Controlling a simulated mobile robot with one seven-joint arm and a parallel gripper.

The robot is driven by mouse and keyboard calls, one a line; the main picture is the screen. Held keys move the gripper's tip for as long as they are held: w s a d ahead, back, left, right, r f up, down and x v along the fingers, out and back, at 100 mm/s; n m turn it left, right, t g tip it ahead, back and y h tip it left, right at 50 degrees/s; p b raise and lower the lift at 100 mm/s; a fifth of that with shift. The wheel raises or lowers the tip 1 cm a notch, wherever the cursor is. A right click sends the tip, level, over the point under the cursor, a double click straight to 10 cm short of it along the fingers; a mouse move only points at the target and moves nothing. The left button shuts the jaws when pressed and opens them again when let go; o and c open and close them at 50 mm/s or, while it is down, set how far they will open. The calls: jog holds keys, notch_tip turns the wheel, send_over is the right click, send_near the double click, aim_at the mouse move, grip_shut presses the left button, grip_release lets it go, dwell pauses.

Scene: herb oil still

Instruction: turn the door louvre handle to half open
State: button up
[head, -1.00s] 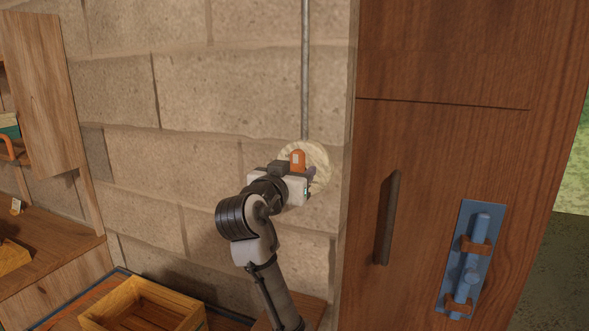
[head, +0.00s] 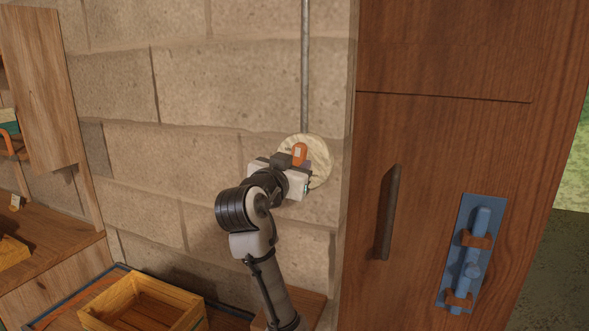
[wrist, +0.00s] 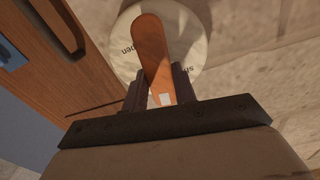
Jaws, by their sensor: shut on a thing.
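The louvre handle is an orange lever (head: 299,154) with a small pale mark, on a round cream dial (head: 320,160) on the stone wall. In the wrist view the lever (wrist: 152,48) lies across the dial (wrist: 192,38), between part of a word ending "pen" on the left and one starting "sh" on the right. My gripper (wrist: 161,88) is shut on the lever, one finger on each side. In the head view my gripper's body hides the lower left of the dial and the fingertips.
A grey rod (head: 305,70) runs up the wall above the dial. To the right is a wooden door (head: 440,140) with a dark pull (head: 389,212) and a blue bolt (head: 468,255). A wooden crate (head: 190,318) stands below left, and wooden shelving (head: 45,90) is at the left.

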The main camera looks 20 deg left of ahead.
jog(key=shift+d+f+m+b, duration=0.15)
jog(key=shift+m+b, duration=0.95)
jog(key=shift+m, duration=0.7)
jog(key=shift+d+m+b, duration=0.15)
jog(key=shift+m+b, duration=0.9)
jog(key=shift+m, duration=0.75)
jog(key=o, duration=1)
jog(key=s+b, duration=0.4)
jog(key=s, duration=1)
jog(key=shift+a, duration=0.2)
